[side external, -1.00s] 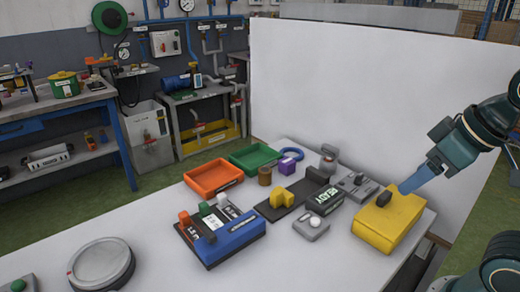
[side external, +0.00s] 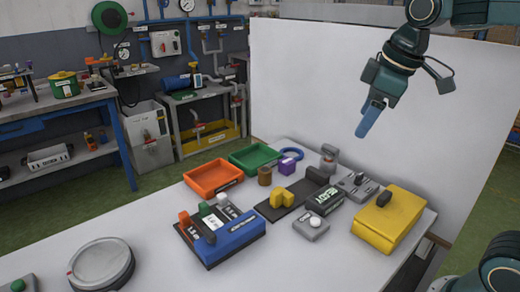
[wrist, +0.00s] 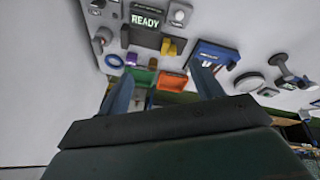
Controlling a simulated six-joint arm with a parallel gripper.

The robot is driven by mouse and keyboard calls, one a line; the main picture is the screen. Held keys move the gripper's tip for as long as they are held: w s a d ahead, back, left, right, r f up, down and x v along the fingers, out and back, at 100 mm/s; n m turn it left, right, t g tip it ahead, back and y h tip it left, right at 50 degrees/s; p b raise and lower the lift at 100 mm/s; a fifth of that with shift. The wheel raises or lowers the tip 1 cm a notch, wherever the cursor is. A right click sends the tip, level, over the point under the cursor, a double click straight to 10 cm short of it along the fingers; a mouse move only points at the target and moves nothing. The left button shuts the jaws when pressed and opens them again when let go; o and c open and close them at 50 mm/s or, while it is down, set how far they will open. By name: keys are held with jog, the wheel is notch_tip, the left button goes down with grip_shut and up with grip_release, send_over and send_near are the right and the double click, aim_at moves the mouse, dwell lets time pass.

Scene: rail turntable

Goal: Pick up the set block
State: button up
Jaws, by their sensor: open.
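My gripper (side external: 363,130) is open and empty, high above the back right of the table. Its two blue fingers nearly overlap in the side view; the wrist view shows them apart (wrist: 162,72). A yellow stepped block (side external: 282,199) sits on a dark rail (side external: 300,189) in mid-table. It also shows in the wrist view (wrist: 173,47), beyond the fingers. I cannot read a label naming it the set block. A box marked READY (side external: 325,200) stands right of the yellow block.
A yellow box (side external: 375,228) with a dark knob stands at the table's right. A blue-fronted lever unit (side external: 234,236) is front left of the rail. An orange tray (side external: 213,190), green tray (side external: 254,170) and purple block (side external: 288,166) lie behind. A white panel (side external: 350,70) rises behind the table.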

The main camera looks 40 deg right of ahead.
jog(key=w+d+n+g, duration=0.15)
jog(key=w+n, duration=0.25)
jog(key=w, duration=0.6)
jog(key=n+g, duration=0.3)
jog(key=n, duration=0.6)
send_over(287, 161)
notch_tip(287, 161, down, 15)
jog(key=shift+w+d+t, duration=0.15)
jog(key=shift+d+t, duration=0.05)
jog(key=shift+t, duration=0.05)
jog(key=shift+f, duration=0.15)
jog(key=shift+f, duration=4.2)
jog(key=shift+a+f, duration=0.1)
jog(key=shift+f, duration=2.5)
